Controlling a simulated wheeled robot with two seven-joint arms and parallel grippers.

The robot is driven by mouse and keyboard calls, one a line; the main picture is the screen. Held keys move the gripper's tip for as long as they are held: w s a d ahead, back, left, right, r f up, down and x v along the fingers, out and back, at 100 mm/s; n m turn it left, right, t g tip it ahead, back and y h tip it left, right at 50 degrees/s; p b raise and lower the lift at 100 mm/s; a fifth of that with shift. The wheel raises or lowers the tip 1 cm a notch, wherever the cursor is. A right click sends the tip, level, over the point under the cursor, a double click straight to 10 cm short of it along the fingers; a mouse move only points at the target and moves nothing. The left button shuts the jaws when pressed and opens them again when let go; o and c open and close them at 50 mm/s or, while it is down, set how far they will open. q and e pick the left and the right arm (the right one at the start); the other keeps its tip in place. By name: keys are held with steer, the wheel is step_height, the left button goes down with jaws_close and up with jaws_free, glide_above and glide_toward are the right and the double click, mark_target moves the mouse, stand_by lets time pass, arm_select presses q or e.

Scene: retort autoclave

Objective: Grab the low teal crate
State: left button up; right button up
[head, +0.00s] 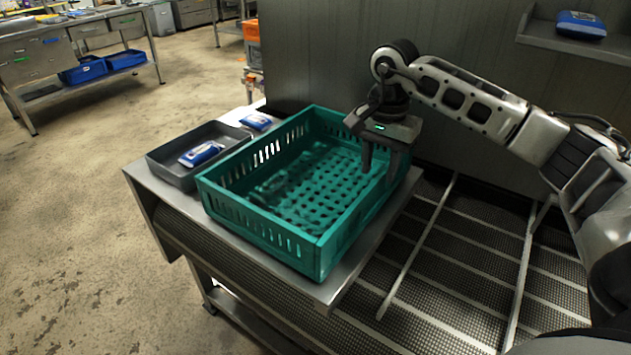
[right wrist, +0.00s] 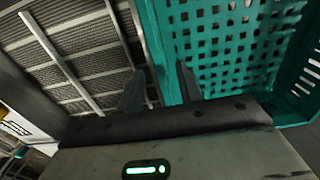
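The low teal crate (head: 262,222) sits upright on a grey metal table (head: 345,270); it looks empty, with slotted walls and a perforated floor. My right gripper (head: 378,172) points down at the crate's right wall near the back corner. In the right wrist view my right gripper (right wrist: 160,88) has its fingers apart, one over the crate's inside and one outside, with the teal wall (right wrist: 158,45) between them. I see no clear grip on the wall. My left gripper is not in view.
A dark grey tray (head: 170,174) with a blue-and-white packet (head: 201,153) stands left of the crate; another packet (head: 257,121) lies behind. A mesh conveyor (head: 455,270) runs to the right. A metal wall (head: 330,50) rises behind. Floor at the left is clear.

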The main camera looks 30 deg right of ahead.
mark_target(377, 177)
step_height(377, 177, down, 4)
steer(key=shift+s+a+f, duration=0.1)
steer(key=shift+a+f, duration=0.05)
jaws_close()
stand_by(1.3)
